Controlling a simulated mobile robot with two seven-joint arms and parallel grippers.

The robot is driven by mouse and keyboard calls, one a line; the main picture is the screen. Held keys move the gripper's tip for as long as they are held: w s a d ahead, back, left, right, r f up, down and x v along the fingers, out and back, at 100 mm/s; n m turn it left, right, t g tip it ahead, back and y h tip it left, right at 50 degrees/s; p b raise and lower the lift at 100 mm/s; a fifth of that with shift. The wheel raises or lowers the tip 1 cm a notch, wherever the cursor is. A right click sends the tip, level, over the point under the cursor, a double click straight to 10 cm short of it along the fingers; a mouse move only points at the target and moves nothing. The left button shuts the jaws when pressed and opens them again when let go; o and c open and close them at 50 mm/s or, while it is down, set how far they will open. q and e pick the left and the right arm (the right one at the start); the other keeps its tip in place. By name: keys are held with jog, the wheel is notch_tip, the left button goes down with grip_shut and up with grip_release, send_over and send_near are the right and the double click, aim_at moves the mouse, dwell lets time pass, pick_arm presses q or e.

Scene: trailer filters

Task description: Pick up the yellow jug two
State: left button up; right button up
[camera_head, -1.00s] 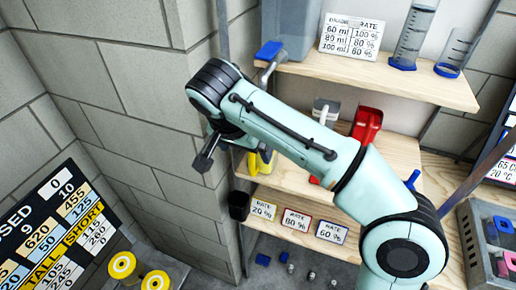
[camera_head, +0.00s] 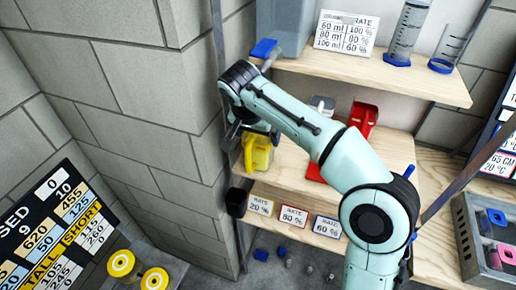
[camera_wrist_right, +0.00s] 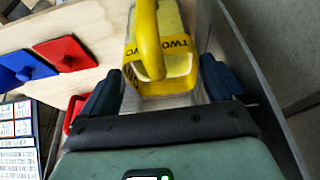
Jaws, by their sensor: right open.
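The yellow jug two (camera_head: 258,153) stands on the left end of the middle wooden shelf, under my right gripper. In the right wrist view the jug (camera_wrist_right: 180,62) has a yellow handle towards me and a band lettered "TWO". My right gripper (camera_head: 243,132) is open at the jug, partly covering it in the head view. In the wrist view its two dark blue fingers (camera_wrist_right: 162,82) lie on either side of the jug. Contact with the jug cannot be told. My left gripper is not in view.
A red jug (camera_head: 363,120) and a grey-white jug (camera_head: 322,104) stand right of the yellow one. A shelf (camera_head: 400,77) lies above; a grey upright (camera_wrist_right: 240,60) is close on the right.

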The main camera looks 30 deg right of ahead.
jog(key=c, duration=1.6)
jog(key=shift+r, duration=0.1)
jog(key=shift+c, duration=0.5)
jog(key=shift+a+r, duration=0.1)
